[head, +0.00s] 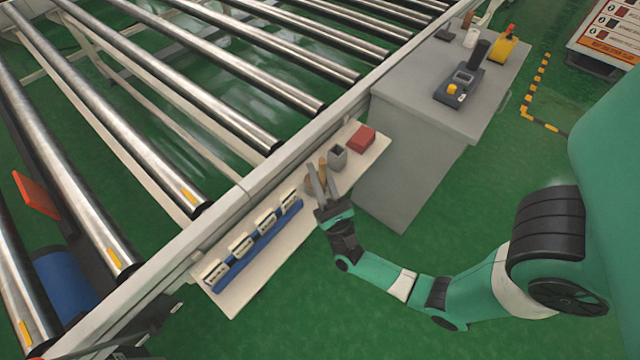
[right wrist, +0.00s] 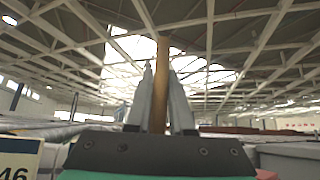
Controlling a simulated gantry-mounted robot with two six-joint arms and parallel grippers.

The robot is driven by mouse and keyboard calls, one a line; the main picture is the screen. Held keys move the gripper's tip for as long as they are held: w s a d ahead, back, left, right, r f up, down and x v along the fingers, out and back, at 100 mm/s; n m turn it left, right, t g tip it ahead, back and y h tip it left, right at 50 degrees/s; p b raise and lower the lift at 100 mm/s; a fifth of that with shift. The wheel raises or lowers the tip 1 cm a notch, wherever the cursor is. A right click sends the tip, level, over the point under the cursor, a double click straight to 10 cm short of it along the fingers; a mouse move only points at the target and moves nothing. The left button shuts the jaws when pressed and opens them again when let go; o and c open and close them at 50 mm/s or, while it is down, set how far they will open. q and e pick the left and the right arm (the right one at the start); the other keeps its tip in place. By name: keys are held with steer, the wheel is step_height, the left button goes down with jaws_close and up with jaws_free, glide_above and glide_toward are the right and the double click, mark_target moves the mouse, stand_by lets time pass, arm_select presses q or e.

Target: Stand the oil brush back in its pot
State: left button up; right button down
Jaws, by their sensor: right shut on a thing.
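My right gripper (head: 316,180) is over the narrow shelf beside the rollers, shut on the oil brush (head: 323,166). In the right wrist view, the brush's brown wooden handle (right wrist: 161,85) stands upright between the two grey fingers (right wrist: 161,100). The bristle end cannot be made out. A small dark grey pot (head: 338,156) stands on the shelf just right of and beyond the gripper. The brush appears beside the pot, not in it. My left gripper is not seen clearly in either view.
On the shelf (head: 240,297), a blue rack holds several labelled cards (head: 241,245) on the left. A red box (head: 361,138) lies right of the pot. A grey cabinet (head: 410,160) carries a dark device and a yellow item. Metal rollers (head: 180,85) run behind the shelf.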

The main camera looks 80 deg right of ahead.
steer(key=shift+d+f, duration=0.2)
steer(key=shift+f, duration=0.1)
step_height(320, 180, down, 3)
steer(key=shift+d+f+b, duration=0.1)
steer(key=shift+b, duration=0.85)
steer(key=shift+f+b, duration=0.15)
steer(key=shift+b, duration=0.15)
steer(key=c, duration=0.8)
jaws_free()
